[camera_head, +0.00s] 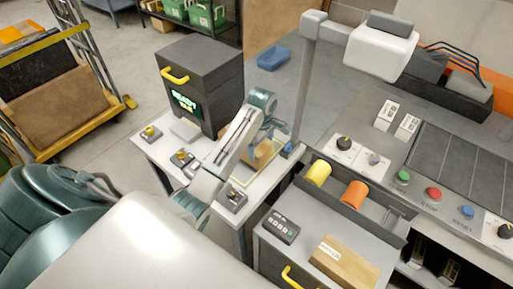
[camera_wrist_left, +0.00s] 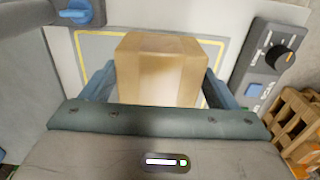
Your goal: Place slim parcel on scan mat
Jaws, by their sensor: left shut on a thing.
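The slim parcel (camera_wrist_left: 160,72), a tan cardboard box, is between the two blue fingers of my left gripper (camera_wrist_left: 160,95) in the wrist view. The gripper is shut on it. In the head view the parcel (camera_head: 262,156) is partly hidden by my left arm, and my left gripper (camera_head: 272,146) points down over the white table. The scan mat (camera_wrist_left: 92,46) is grey with a yellow outline and lies under and around the parcel in the wrist view. Its yellow edge (camera_head: 240,183) shows in the head view. I cannot tell whether the parcel touches the mat. My right gripper is out of view.
A dark printer-like box (camera_head: 203,75) with a yellow handle stands behind the mat. A grey post (camera_head: 303,90) rises beside the mat. Another tan labelled box (camera_head: 345,262) and a keypad (camera_head: 280,227) are on the right-hand cabinet.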

